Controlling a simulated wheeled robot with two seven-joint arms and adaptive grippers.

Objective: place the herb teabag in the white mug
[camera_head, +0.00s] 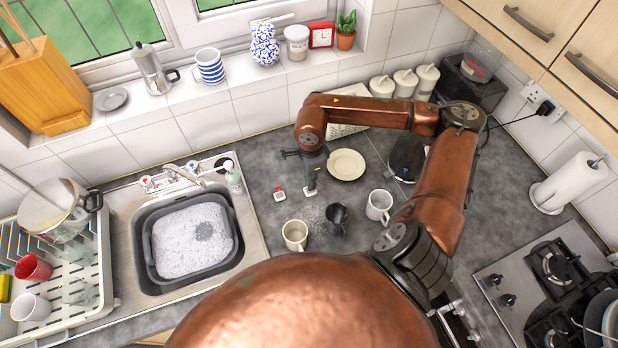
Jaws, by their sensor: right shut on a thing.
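My right gripper (311,187) reaches down over the counter behind the mugs, its fingers shut on a small white teabag (310,192). The teabag's label is too small to read, and I cannot tell whether it touches the counter. A second teabag with a red mark (279,194) lies just left of it. The white mug (379,205) stands upright to the right of the gripper, near my right arm. A cream mug (295,235) and a dark mug (338,218) stand in front of the gripper. My left gripper is not in view.
A cream plate (346,165) lies right of the gripper. A dark kettle base (408,158) is partly behind my right arm. The sink with a soapy basin (192,240) is at the left, with a soap bottle (234,178) at its edge. Pale granules lie between the mugs.

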